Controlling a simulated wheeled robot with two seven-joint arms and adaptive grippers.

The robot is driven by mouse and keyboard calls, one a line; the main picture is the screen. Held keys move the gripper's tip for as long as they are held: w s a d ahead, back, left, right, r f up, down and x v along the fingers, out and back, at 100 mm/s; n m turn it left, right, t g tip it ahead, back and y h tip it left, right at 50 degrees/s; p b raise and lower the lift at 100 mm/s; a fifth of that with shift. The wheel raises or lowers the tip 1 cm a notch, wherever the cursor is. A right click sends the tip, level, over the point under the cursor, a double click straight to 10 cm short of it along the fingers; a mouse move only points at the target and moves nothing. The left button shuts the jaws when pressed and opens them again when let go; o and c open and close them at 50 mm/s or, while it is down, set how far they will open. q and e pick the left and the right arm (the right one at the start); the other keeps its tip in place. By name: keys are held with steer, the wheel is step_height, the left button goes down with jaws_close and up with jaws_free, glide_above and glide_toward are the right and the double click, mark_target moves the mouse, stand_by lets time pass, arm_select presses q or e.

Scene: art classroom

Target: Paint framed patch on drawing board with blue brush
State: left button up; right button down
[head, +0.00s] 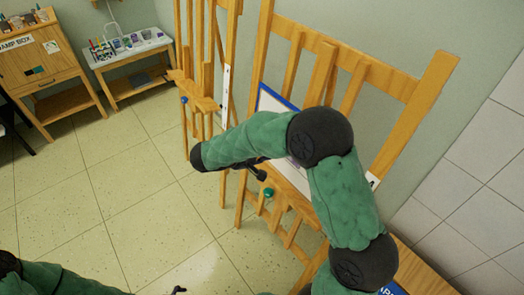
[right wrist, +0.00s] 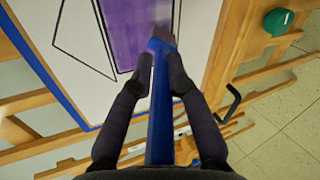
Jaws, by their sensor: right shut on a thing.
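The white drawing board (head: 266,103) with a blue edge stands on a wooden easel, largely hidden behind my right arm in the head view. In the right wrist view the board (right wrist: 40,12) carries a purple patch (right wrist: 122,22) and thin black outlines beside it. My right gripper (right wrist: 159,68) is shut on the blue brush (right wrist: 160,110). The brush's head overlaps the patch's lower right part; whether it touches the board I cannot tell. My left arm shows at the lower left of the head view; a small dark tip (head: 178,290) at the bottom edge may be its gripper, its jaws unclear.
The wooden easel (head: 415,110) surrounds the board, with a green knob (right wrist: 278,21) beside it. A second easel (head: 190,90) stands to its left. A white table (head: 125,55) with art supplies and a wooden cabinet (head: 35,60) stand at the back left. The tiled floor between is clear.

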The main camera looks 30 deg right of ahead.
steer(key=shift+s, duration=0.25)
steer(key=shift+s, duration=1.2)
steer(key=shift+s+d, duration=0.1)
steer(key=shift+s+d, duration=0.1)
steer(key=shift+s, duration=0.9)
steer(key=shift+w, duration=0.1)
steer(key=shift+w, duration=1.05)
steer(key=shift+w, duration=0.1)
